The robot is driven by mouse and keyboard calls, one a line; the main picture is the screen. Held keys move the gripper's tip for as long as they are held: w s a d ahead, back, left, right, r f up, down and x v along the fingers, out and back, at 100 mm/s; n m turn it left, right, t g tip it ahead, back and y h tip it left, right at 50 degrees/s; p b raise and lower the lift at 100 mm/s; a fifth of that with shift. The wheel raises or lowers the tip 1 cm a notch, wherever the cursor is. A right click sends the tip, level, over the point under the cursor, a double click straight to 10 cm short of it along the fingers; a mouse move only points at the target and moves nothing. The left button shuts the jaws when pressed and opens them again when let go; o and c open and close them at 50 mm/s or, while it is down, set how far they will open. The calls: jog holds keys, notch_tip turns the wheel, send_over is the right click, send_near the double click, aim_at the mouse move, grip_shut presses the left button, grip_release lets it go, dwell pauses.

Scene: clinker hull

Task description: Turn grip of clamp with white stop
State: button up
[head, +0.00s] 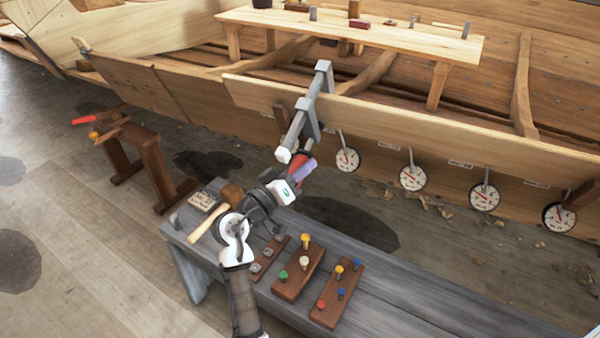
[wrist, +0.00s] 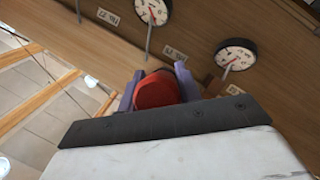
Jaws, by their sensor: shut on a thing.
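A grey bar clamp (head: 305,115) sits over the top plank of the hull, with a white stop (head: 283,155) at the lower end of its bar. Its red grip (head: 296,161) hangs beside the stop, partly hidden by my gripper (head: 300,168). In the wrist view the red grip (wrist: 155,91) shows its round end between the two purple fingers of my gripper (wrist: 157,80). The fingers are shut on the grip, one on each side. How far the grip is turned cannot be told.
A grey bench (head: 430,325) below my arm holds a mallet (head: 215,215) and wooden blocks with coloured pegs (head: 300,270). Several dial gauges (head: 413,178) hang along the hull. A sawhorse (head: 150,165) at left carries another clamp with a red grip (head: 83,120).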

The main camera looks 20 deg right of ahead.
jog(key=shift+n+g, duration=0.3)
jog(key=shift+r+h, duration=0.1)
jog(key=shift+h, duration=0.2)
jog(key=o, duration=1)
jog(key=b+v, duration=0.3)
jog(key=v, duration=1)
jog(key=shift+s+a+b, duration=0.15)
jog(key=shift+a+b, duration=0.15)
jog(key=shift+a, duration=0.05)
